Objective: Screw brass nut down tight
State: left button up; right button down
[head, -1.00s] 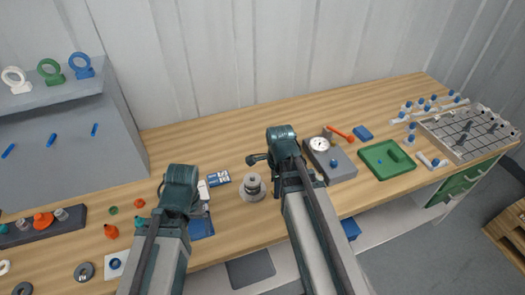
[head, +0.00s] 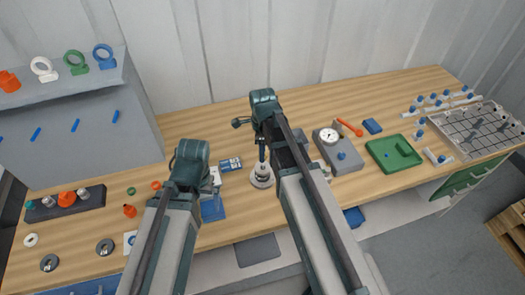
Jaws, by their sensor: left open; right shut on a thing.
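A stepped grey round vessel (head: 262,181) stands upright on the bench in front of my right arm. My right gripper (head: 262,150) points down over the vessel's top. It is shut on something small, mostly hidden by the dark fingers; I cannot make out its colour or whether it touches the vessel. No brass nut can be told apart for certain. My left gripper (head: 207,188) is open, low over the bench by a blue tray (head: 213,210), left of the vessel; its fingers are largely hidden by its wrist.
A grey gauge block (head: 340,153) with a white dial and a red-handled tool (head: 350,128) stand right of the vessel. A green tray (head: 393,153) and a grid rack (head: 475,130) lie further right. A grey shelf unit (head: 85,135) fills the back left. Small rings lie at front left.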

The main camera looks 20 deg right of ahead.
jog(key=shift+f+b, duration=2.35)
jog(key=shift+f, duration=0.25)
jog(key=shift+c, duration=2.2)
grip_release()
jog(key=shift+r, duration=0.1)
notch_tip(320, 180, up, 14)
jog(key=p, duration=1.4)
